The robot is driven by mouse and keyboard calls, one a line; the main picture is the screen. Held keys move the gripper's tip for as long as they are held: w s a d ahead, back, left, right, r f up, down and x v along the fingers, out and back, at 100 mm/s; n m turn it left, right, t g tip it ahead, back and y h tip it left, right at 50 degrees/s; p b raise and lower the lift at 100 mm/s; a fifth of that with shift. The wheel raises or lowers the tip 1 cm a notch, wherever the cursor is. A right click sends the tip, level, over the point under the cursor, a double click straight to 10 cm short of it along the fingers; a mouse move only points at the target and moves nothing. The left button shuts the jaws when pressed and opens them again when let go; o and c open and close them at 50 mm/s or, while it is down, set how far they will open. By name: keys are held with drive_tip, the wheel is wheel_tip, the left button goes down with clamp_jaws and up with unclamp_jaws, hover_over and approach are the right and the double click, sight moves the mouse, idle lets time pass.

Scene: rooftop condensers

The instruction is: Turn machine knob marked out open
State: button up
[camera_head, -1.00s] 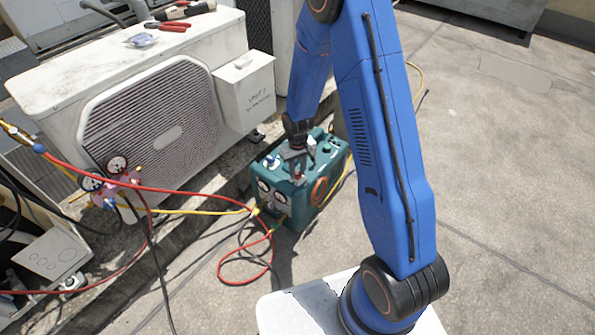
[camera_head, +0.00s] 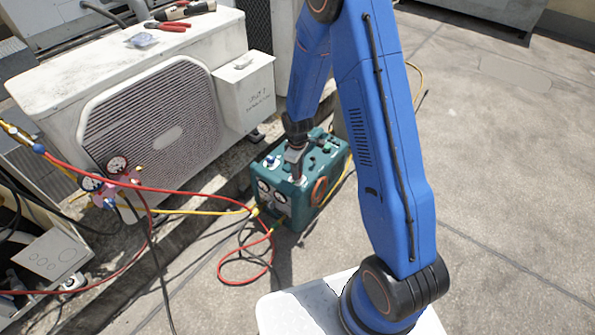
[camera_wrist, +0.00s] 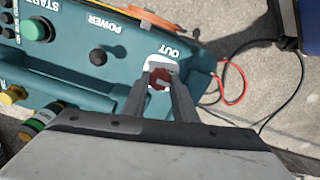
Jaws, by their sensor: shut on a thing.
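The machine (camera_head: 291,217) is a teal box with round gauges on its front, standing on the ground beside the condenser. In the wrist view its teal top panel (camera_wrist: 75,75) carries the words START, POWER and OUT. The knob marked OUT (camera_wrist: 160,77) is red and sits on a white patch just below its label. My gripper (camera_wrist: 160,88) is shut on this knob, one finger on each side, and the fingers partly hide it. In the head view my gripper (camera_head: 297,172) points down onto the machine's top, and the knob is hard to make out.
A green button (camera_wrist: 37,30) and a black knob (camera_wrist: 98,57) are on the same panel. Red and yellow hoses run from the gauge manifold (camera_head: 118,180) to the machine. The white condenser (camera_head: 165,115) stands behind left. Open concrete lies to the right.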

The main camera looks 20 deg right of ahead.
idle(0.5)
drive_tip(key=o, duration=1)
drive_tip(key=shift+o, duration=0.2)
wheel_tip(320, 180, up, 18)
drive_tip(key=shift+f, duration=0.25)
